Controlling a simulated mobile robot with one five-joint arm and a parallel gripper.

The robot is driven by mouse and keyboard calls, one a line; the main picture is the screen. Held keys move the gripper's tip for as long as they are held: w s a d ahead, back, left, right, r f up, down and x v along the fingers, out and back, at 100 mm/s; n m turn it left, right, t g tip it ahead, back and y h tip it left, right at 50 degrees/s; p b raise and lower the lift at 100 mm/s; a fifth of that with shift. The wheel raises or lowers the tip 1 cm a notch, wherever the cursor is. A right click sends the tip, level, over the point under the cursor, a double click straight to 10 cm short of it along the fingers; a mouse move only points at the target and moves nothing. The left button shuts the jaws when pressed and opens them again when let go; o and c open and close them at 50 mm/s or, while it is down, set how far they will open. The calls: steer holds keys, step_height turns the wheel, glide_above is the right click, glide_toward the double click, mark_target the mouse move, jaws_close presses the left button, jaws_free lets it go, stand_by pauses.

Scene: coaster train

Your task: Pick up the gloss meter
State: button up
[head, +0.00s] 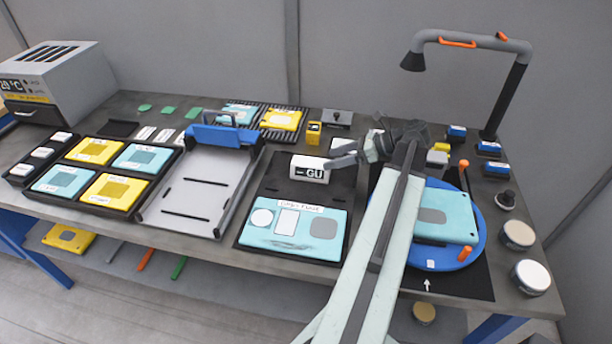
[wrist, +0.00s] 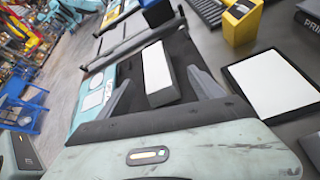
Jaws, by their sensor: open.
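The gloss meter (head: 310,169) is a small white block with a black "GU" display. It stands on the dark mat behind the teal sample plate (head: 293,226). My gripper (head: 346,156) is just to its right in the head view, with its fingers pointing towards it. In the wrist view a white-topped block (wrist: 158,70), which looks like the gloss meter, lies between the open dark fingers of my gripper (wrist: 161,82). I see a gap beside the right finger; contact at the left finger is unclear.
A grey tray with a blue clamp (head: 222,136) is left of the mat. A small yellow block (head: 313,133) stands behind the gloss meter; it also shows in the wrist view (wrist: 242,22). A blue turntable (head: 433,254) with a teal plate is at the right, partly behind my arm.

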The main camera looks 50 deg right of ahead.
mark_target(317, 162)
steer(key=shift+a+r+b+x, duration=0.15)
steer(key=shift+b+x, duration=0.65)
steer(key=shift+x, duration=1.2)
steer(key=shift+a+r+b+x, duration=0.1)
steer(key=shift+b+x, duration=0.65)
steer(key=shift+x, duration=1.25)
steer(key=shift+s, duration=0.15)
jaws_close()
